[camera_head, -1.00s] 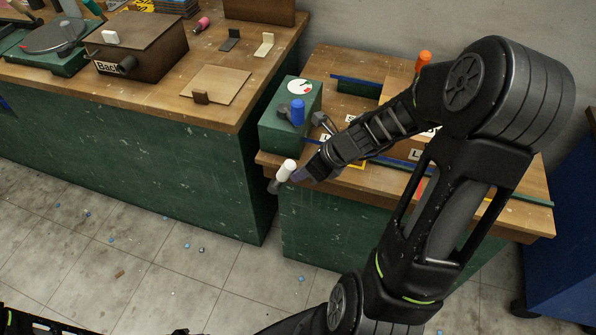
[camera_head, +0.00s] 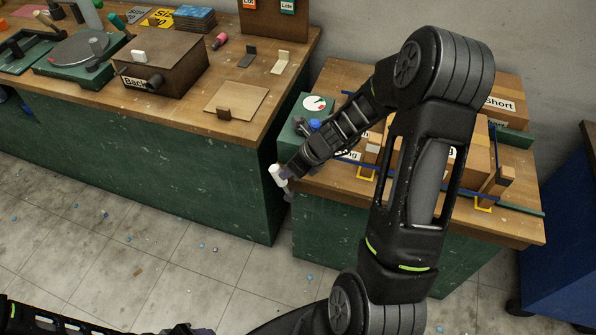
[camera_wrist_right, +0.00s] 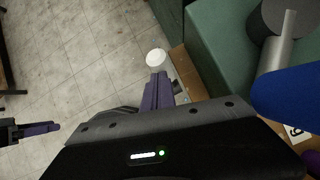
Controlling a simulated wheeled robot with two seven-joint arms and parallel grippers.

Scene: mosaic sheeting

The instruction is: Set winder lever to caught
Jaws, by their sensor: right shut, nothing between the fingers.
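The winder looks to be the green box (camera_head: 291,137) with a red-and-white dial (camera_head: 318,104) on top, at the small bench's left end. A lever with a white knob (camera_head: 278,173) sticks out at its front, knob leaning up and left; the knob also shows in the right wrist view (camera_wrist_right: 155,57). My right gripper (camera_head: 287,174) is shut and empty, its purple fingers (camera_wrist_right: 157,90) right by the knob; I cannot tell if they touch. The blue handle (camera_head: 314,124) is mostly hidden by my arm. My left gripper (camera_wrist_right: 40,129) shows small, jaws unclear.
The long bench (camera_head: 264,92) to the left holds a brown box (camera_head: 160,60), a turntable (camera_head: 80,50) and a wooden plate (camera_head: 237,102). Cartons (camera_head: 490,100) stand on the small bench behind my right arm. A blue cabinet (camera_head: 558,235) is at the right.

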